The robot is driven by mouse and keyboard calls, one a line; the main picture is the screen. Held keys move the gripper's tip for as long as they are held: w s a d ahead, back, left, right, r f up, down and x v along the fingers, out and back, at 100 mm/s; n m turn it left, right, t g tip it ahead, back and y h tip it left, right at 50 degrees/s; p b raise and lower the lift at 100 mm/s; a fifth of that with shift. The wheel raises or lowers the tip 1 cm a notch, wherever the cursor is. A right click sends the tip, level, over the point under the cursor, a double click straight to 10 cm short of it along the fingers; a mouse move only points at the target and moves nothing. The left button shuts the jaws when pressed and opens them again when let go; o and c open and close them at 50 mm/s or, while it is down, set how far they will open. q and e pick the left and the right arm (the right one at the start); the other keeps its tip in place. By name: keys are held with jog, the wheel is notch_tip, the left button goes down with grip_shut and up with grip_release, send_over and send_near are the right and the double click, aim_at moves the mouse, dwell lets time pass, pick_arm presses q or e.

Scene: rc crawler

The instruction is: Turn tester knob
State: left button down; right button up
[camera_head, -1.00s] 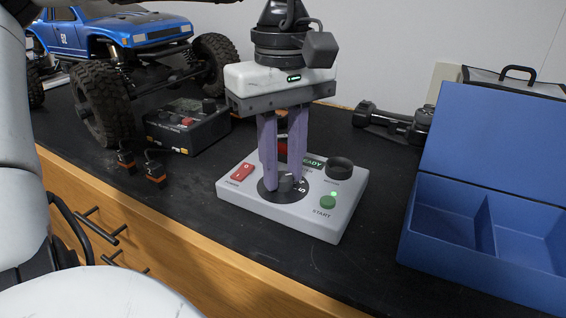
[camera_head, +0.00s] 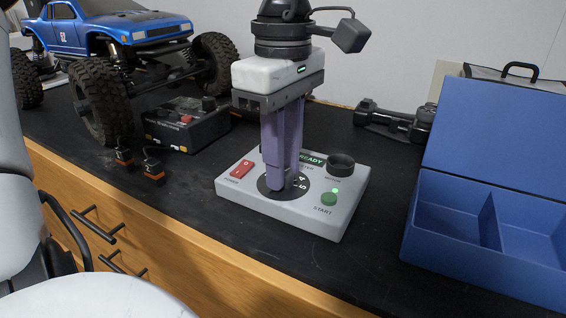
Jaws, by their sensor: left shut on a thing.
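The tester (camera_head: 322,218) is a light grey box on the black worktop, with a red power switch (camera_head: 242,169), a green START button (camera_head: 329,199), a black round part (camera_head: 341,164) and a lit display reading READY. My left gripper (camera_head: 280,187) points straight down over the dial (camera_head: 266,187) at the tester's front middle. Its purple fingers are shut on the knob, which they hide. My right gripper is not in view.
A blue open case (camera_head: 480,211) stands at the right. A black device (camera_head: 187,124) and the blue RC crawler (camera_head: 120,35) are at the back left. Two small orange-black connectors (camera_head: 153,171) lie left of the tester. Bare worktop lies in front.

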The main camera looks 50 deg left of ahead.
pick_arm(q)
jog(key=shift+n, duration=1.2)
jog(key=c, duration=1.5)
grip_release()
jog(key=shift+r, duration=0.1)
notch_tip(320, 180, up, 10)
jog(key=shift+r, duration=0.1)
